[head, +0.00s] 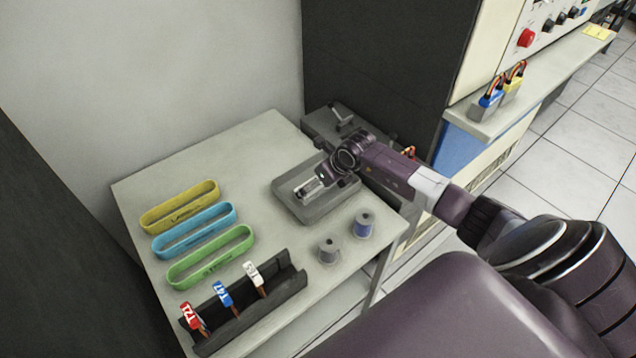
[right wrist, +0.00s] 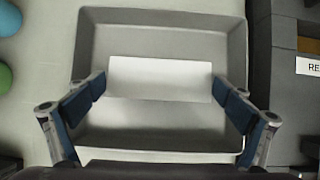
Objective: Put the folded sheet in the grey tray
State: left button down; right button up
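The folded sheet (right wrist: 160,78) is a plain white rectangle. In the right wrist view it lies within the outline of the grey tray (right wrist: 160,128) and looks flat on its floor. In the head view the shallow grey tray (head: 318,214) stands on the table, and my right gripper (head: 308,188) points down into it. In the right wrist view my right gripper (right wrist: 160,86) has its blue-padded fingers wide apart, one at each side of the sheet. The fingertips are very close to the sheet's ends; I cannot tell whether they touch. My left gripper is not in view.
Yellow (head: 180,207), blue (head: 195,231) and green (head: 210,256) oval bands lie on the table's left. A dark rack (head: 250,308) with tagged items is in front. Two spools (head: 363,224) stand right of it. A dark grey device (head: 330,122) stands behind the tray.

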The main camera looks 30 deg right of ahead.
jog(key=shift+r, duration=0.1)
jog(key=shift+r, duration=0.2)
jog(key=b+v, duration=0.1)
jog(key=v, duration=1)
jog(key=shift+s+r, duration=0.25)
jog(key=shift+r, duration=0.1)
